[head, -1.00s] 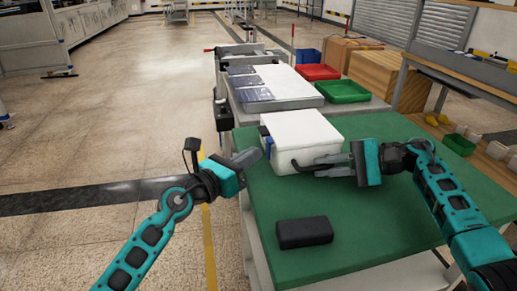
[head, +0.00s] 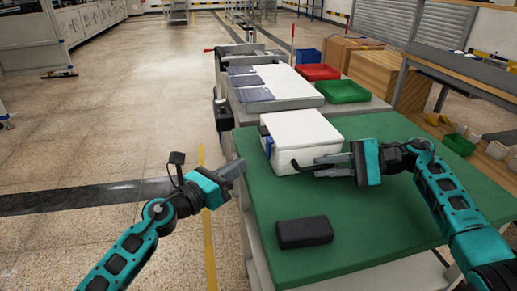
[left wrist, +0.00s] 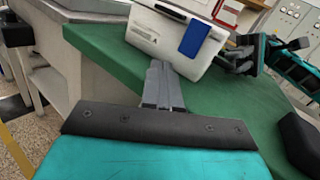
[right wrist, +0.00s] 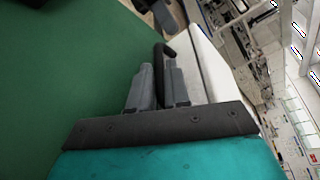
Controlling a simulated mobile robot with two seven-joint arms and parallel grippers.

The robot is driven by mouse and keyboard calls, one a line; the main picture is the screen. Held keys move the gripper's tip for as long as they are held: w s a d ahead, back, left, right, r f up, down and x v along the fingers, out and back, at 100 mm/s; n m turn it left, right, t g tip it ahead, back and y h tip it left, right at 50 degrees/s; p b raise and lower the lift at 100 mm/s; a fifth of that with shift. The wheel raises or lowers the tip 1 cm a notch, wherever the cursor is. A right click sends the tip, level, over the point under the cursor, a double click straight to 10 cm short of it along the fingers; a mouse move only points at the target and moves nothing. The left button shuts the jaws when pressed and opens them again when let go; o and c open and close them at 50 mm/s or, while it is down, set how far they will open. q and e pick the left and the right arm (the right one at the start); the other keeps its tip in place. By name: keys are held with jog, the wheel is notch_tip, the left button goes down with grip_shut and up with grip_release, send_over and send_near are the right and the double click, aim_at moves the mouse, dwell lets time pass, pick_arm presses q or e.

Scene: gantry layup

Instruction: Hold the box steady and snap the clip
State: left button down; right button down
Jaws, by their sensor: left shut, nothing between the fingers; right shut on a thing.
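The white box (head: 300,140) stands on the green table. A blue clip (head: 268,146) is on its left side, and it also shows in the left wrist view (left wrist: 194,38). I cannot tell whether the clip is fully fastened. A black handle (head: 297,166) sticks out of the box's front. My right gripper (head: 318,169) is shut on this handle; in the right wrist view the dark handle (right wrist: 163,55) sits between the fingers. My left gripper (head: 238,168) is shut and empty, left of the box and apart from it, near the table's left edge.
A dark block (head: 304,232) lies at the front of the green table (head: 370,235). Behind the box are a grey bench with panels (head: 280,85), a red tray (head: 318,72) and a green tray (head: 342,91). Floor is open to the left.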

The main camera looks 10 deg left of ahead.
jog(key=shift+f, duration=0.1)
pick_arm(q)
jog(key=shift+s+a+f, duration=0.2)
jog(key=shift+a+f, duration=0.25)
jog(key=shift+a, duration=0.1)
jog(key=shift+s+a+f, duration=0.2)
jog(key=shift+a+f, duration=0.25)
jog(key=shift+a, duration=0.1)
pick_arm(e)
jog(key=c, duration=1)
grip_release()
